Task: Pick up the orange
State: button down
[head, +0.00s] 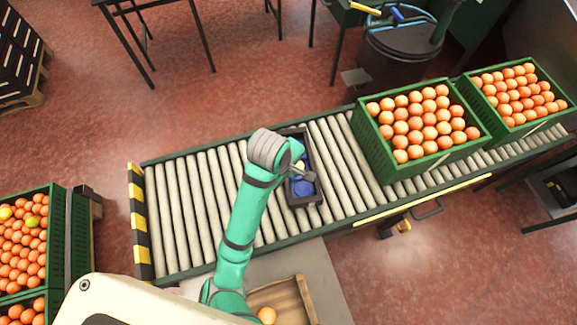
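A single orange (267,315) lies in a wooden crate (291,292) at the bottom edge of the head view. The crate is cut off by the frame and partly covered by my green arm. My gripper (308,177) is over a dark tray (312,154) on the roller conveyor, well away from that orange. The tray holds a blue round thing (303,188) and a pale yellowish thing (300,165), partly hidden by my gripper. The fingers are too small to tell open from shut.
Two green crates (437,166) (519,122) full of oranges stand on the conveyor (200,205) at right. More orange-filled crates (58,245) stand at lower left. The rollers left of the tray are bare. A dark drum (402,55) stands behind.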

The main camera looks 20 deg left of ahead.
jog(key=shift+s, duration=0.15)
jog(key=c, duration=0.5)
grip_release()
jog(key=shift+r, duration=0.15)
jog(key=shift+v, duration=5.35)
